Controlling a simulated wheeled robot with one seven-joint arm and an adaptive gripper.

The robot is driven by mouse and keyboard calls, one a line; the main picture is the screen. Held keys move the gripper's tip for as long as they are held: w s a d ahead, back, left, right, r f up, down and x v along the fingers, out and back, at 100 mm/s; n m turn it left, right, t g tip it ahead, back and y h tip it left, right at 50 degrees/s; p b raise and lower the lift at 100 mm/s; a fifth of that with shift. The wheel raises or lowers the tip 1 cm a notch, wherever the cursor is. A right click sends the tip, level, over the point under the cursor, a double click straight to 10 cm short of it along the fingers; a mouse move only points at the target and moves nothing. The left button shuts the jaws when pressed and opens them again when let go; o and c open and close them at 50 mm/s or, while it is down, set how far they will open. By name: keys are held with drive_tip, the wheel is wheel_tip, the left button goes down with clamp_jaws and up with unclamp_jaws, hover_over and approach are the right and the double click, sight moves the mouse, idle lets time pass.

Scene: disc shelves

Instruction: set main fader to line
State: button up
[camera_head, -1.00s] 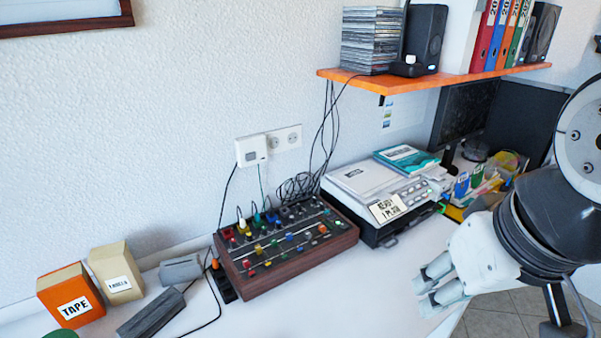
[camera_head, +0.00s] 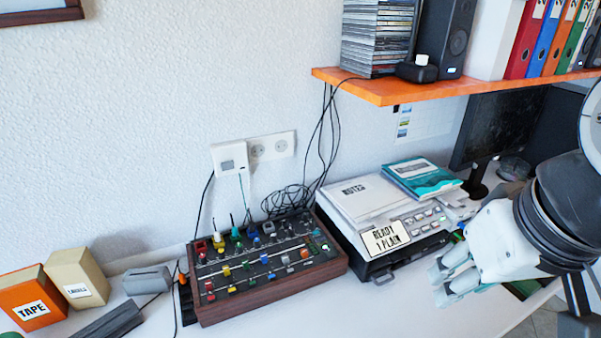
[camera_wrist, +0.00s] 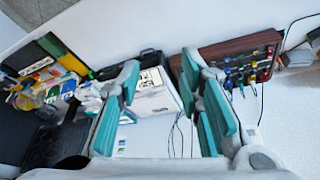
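The mixer console (camera_head: 270,297) is a wooden-framed box with a dark panel of coloured knobs and slider caps, on the white desk below the wall sockets. Several faders run along light lines on its panel; I cannot tell which is the main fader or read a line mark. My gripper (camera_head: 443,281) is at the right of the head view, in front of the printer and well to the right of the mixer, touching nothing. In the wrist view my gripper (camera_wrist: 168,105) has its fingers spread wide with nothing between them, and the mixer (camera_wrist: 222,52) shows at upper right.
A printer (camera_head: 375,257) with a "READY 1 PLAIN" sign stands right of the mixer. Orange and tan boxes, a TAPE box (camera_head: 25,292) among them, stand at left. An orange shelf (camera_head: 380,92) overhangs the printer. Loose cables (camera_head: 287,200) lie behind the mixer. The front desk is clear.

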drive_tip(key=w, duration=0.1)
drive_tip(key=n+g+b, duration=0.4)
drive_tip(key=n+b, duration=0.1)
hover_over(304, 254)
drive_tip(key=w, duration=0.2)
wheel_tip(304, 254, down, 19)
wheel_tip(304, 254, down, 13)
drive_tip(key=shift+s+r, duration=0.1)
drive_tip(key=shift+s, duration=0.05)
drive_tip(key=shift+b, duration=0.3)
clamp_jaws()
